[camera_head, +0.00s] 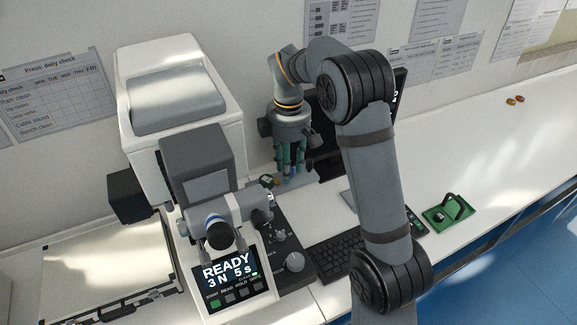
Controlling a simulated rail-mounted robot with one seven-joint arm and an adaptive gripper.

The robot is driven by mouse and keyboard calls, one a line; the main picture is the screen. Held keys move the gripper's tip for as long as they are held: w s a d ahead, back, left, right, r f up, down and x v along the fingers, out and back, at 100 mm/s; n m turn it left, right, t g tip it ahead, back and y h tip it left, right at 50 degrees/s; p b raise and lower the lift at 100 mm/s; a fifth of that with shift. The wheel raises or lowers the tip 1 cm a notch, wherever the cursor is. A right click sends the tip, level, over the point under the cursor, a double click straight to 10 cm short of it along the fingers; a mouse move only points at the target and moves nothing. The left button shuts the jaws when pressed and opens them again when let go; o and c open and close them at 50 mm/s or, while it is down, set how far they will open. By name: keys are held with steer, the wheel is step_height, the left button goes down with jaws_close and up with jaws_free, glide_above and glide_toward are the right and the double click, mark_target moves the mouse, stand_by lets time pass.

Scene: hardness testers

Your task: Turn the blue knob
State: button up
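My gripper (291,172) hangs from the arm behind the control panel, with its teal fingers pointing down. A small blue patch (293,171) shows between the fingertips; it may be the blue knob, but the fingers hide most of it. I cannot tell whether the fingers touch it or how far apart they are. The white and grey hardness tester (190,160) stands to the left, its display (228,270) reading "READY 3 N 5 s". A blue ring (213,219) shows on its head.
A dark control panel (272,250) with a grey knob (295,262) lies right of the display. A keyboard (338,257) and a dark monitor (398,88) are partly behind my arm. A green tray (436,216) with a black handled item stands at right. The far-right bench is mostly clear.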

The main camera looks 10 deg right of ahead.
jaws_close()
steer(key=shift+m, duration=0.3)
steer(key=m+b, duration=0.1)
steer(key=m, duration=0.3)
steer(key=m+b, duration=0.2)
steer(key=m, duration=0.3)
steer(key=shift+m, duration=0.3)
steer(key=m+b, duration=0.1)
steer(key=m, duration=0.5)
steer(key=shift+b, duration=0.35)
steer(key=m+b, duration=0.1)
steer(key=m, duration=0.5)
steer(key=shift+b, duration=0.3)
steer(key=shift+m, duration=0.4)
